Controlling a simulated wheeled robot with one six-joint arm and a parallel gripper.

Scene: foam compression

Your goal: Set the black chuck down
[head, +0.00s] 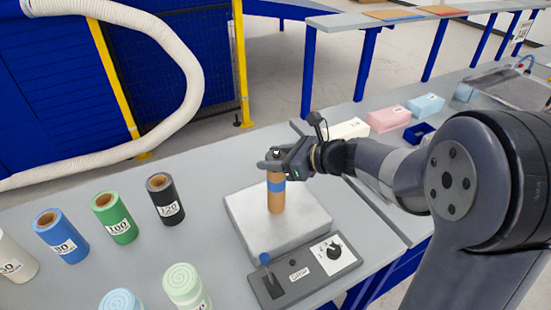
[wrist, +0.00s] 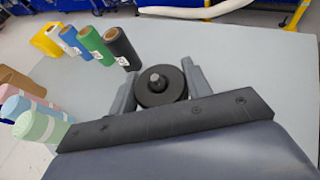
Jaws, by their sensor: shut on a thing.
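The black chuck (wrist: 160,97) is a dark round disc with a small knob on top. It sits between the two fingers of my gripper (wrist: 158,86) in the wrist view. In the head view my gripper (head: 274,163) is at the top of a tan cylinder with a blue band (head: 276,200), and the chuck (head: 277,153) is mostly hidden by the fingers. The cylinder stands upright on a grey square plate (head: 245,228). I cannot tell whether the chuck touches the cylinder's top.
A control panel with a blue-topped lever and a knob (head: 305,275) is in front of the plate. Blue (head: 62,240), green (head: 115,220) and black (head: 165,200) rolls stand left, with pale foam rolls (head: 185,285) nearer. Foam blocks (head: 388,119) lie behind right. Bare table lies left of the plate.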

